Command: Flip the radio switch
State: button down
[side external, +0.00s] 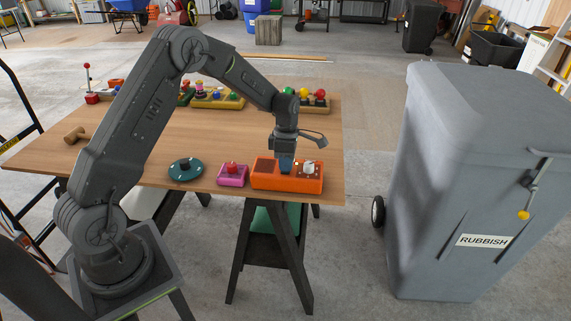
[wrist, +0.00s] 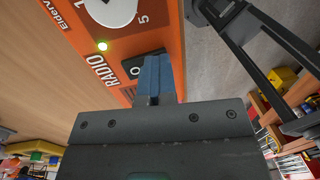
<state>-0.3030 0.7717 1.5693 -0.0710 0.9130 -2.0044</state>
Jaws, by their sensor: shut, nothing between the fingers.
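The orange radio panel (side external: 262,181) lies on the wooden table near its front right edge. A black switch plate (wrist: 131,68) marked "0" sits beside the lettering. My gripper (side external: 286,168) is over the panel. In the wrist view its blue fingers (wrist: 154,75) are shut and empty, right at the switch plate. They hide most of the switch, so I cannot tell its position or whether they touch it.
A pink box (side external: 233,176) with a red button and a round teal dial base (side external: 186,170) stand left of the panel. Toy-like control boxes (side external: 219,102) line the table's back. A grey rubbish bin (side external: 440,190) stands right of the table. The table's middle (side external: 215,135) is clear.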

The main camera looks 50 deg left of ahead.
jog(key=shift+w+a+r, duration=0.2)
jog(key=shift+w+a, duration=0.1)
jog(key=shift+a, duration=0.1)
jog(key=shift+r, duration=0.2)
notch_tip(320, 180, up, 14)
jog(key=s+d, duration=0.1)
jog(key=shift+f, duration=0.2)
jog(key=shift+s+d, duration=0.15)
